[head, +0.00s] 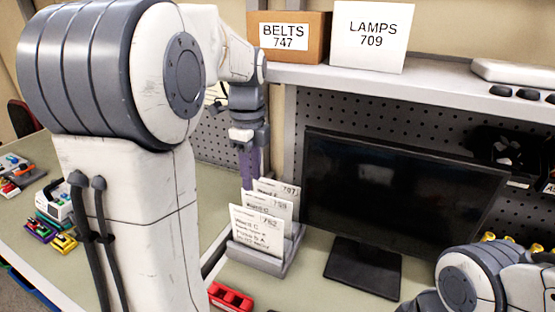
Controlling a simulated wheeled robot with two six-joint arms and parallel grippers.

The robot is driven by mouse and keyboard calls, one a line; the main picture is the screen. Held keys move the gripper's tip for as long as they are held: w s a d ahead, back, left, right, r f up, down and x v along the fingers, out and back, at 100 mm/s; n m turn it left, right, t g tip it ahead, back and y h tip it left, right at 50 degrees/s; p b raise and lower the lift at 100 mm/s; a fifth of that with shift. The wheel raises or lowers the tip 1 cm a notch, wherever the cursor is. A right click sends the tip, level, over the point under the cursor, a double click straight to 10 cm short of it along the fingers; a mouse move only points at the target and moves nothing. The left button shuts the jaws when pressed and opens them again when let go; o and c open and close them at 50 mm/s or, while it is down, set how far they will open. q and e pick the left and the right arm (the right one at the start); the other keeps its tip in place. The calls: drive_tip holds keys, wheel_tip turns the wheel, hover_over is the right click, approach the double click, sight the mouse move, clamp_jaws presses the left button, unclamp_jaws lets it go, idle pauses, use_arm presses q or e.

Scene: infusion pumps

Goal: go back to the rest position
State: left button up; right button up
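My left arm fills the left foreground and reaches back over the bench. Its gripper (249,160) points down just behind the card holder (262,262). A purple-grey part shows below the wrist; I cannot tell whether it is the fingers or something held, and its lower end is hidden by the cards. My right arm (480,280) shows only in part at the lower right; its gripper is out of view.
The holder bears several upright white cards (258,232). A dark monitor (395,195) stands to its right. A red tray (230,297) lies in front. Boxes marked BELTS (313,37) and LAMPS (372,37) sit on the shelf (420,85). Pumps (57,205) stand at left.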

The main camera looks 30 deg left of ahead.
use_arm(q)
drive_tip(key=shift+d, duration=0.1)
drive_tip(key=s+d+f+n, duration=0.2)
drive_tip(key=s+d, duration=0.1)
drive_tip(key=d, duration=0.5)
drive_tip(key=s+d+f+n, duration=0.2)
drive_tip(key=s+d, duration=0.1)
drive_tip(key=d, duration=0.6)
drive_tip(key=s+d+f+n, duration=0.3)
drive_tip(key=s+d, duration=0.1)
drive_tip(key=s, duration=0.2)
drive_tip(key=s+d+f+n+h, duration=0.1)
drive_tip(key=s+d+f+n, duration=0.2)
drive_tip(key=s, duration=0.4)
drive_tip(key=shift+d, duration=0.35)
drive_tip(key=shift+s+d, duration=0.1)
drive_tip(key=shift+s, duration=0.05)
